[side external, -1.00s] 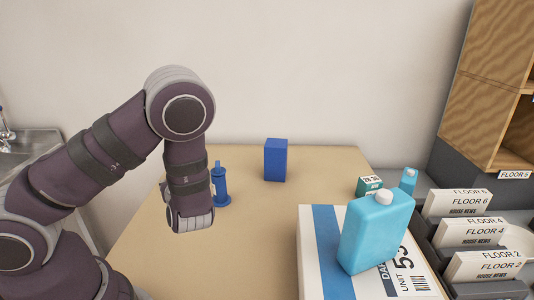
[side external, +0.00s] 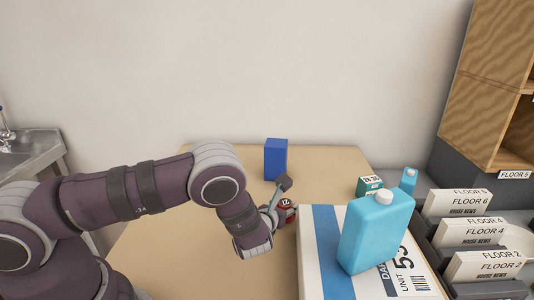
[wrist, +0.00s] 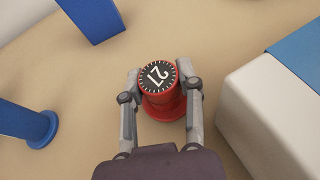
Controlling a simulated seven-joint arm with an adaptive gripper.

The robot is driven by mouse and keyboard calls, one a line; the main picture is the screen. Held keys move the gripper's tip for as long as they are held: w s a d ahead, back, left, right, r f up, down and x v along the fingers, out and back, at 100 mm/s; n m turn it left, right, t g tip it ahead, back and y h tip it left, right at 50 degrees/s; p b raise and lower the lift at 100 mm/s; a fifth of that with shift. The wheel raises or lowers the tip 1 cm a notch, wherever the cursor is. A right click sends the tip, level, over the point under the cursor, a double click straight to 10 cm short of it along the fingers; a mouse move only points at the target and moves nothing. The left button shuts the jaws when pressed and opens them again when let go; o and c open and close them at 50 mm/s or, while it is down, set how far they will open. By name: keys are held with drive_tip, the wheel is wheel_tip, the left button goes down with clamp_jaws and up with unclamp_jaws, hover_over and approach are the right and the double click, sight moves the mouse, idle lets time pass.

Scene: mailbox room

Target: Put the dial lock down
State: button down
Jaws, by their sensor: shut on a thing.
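The dial lock (wrist: 158,76) is a red cylinder with a wider red base and a black dial face with white marks and numerals. My gripper (wrist: 163,92) is shut on it, with one finger on each side, and the dial faces the wrist camera. In the side external view the dial lock (side external: 287,204) shows at the fingers of my gripper (side external: 277,206), just left of the white box. Its underside is hidden, so I cannot tell whether it touches the table.
A white box with a blue stripe (side external: 323,255) lies to the right, bearing a light-blue bottle (side external: 376,232). A blue block (side external: 276,159) stands behind. A blue cylinder with a round base (wrist: 22,122) stands left in the wrist view. Bare table (side external: 165,245) lies in front.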

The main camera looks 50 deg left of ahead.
drive_tip(key=shift+f, duration=0.35)
drive_tip(key=c, duration=1)
unclamp_jaws()
drive_tip(key=shift+f, duration=0.1)
